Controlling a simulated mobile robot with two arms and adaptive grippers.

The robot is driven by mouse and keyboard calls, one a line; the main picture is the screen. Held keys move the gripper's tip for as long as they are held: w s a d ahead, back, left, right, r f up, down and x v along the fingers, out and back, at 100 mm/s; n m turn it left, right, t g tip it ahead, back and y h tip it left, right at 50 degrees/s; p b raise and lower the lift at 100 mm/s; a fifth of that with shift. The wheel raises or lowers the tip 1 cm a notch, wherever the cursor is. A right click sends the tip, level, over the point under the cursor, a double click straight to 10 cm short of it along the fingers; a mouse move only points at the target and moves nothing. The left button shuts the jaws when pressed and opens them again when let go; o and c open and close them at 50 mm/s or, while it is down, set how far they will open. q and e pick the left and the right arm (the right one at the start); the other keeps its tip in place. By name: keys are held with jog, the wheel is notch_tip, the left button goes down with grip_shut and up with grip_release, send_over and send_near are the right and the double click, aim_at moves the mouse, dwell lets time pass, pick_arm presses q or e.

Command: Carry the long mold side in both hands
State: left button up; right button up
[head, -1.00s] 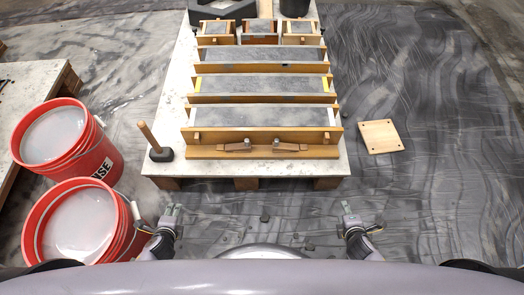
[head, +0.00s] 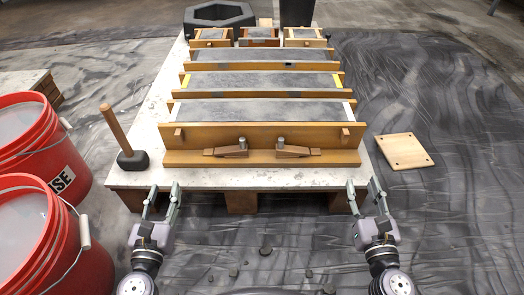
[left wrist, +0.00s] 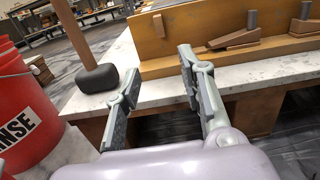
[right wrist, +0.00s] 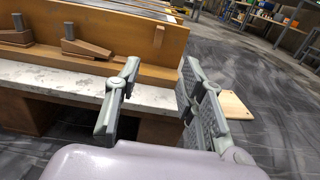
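The long mold side (head: 262,136) is a long wooden board standing upright along the front of the nearest mold on the table. It shows in the left wrist view (left wrist: 165,42) and the right wrist view (right wrist: 130,42). A ledge with wooden wedges (head: 228,151) and metal pins lies along its foot. My left gripper (head: 162,188) is open and empty, in front of the table's front edge, near the board's left end. My right gripper (head: 364,183) is open and empty, in front of the edge near the board's right end. Neither touches the board.
A mallet (head: 132,160) stands at the table's (head: 250,179) front left. Red buckets (head: 45,235) stand on the floor at left. A flat wooden square (head: 404,151) lies on the floor at right. More molds (head: 258,80) fill the table behind. Small dark lumps lie on the floor in front.

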aim_at(179, 142)
pick_arm(q)
jog(key=shift+r, duration=0.15)
pick_arm(e)
jog(key=shift+r, duration=0.15)
pick_arm(q)
jog(key=shift+w, duration=0.1)
pick_arm(e)
jog(key=shift+w, duration=0.1)
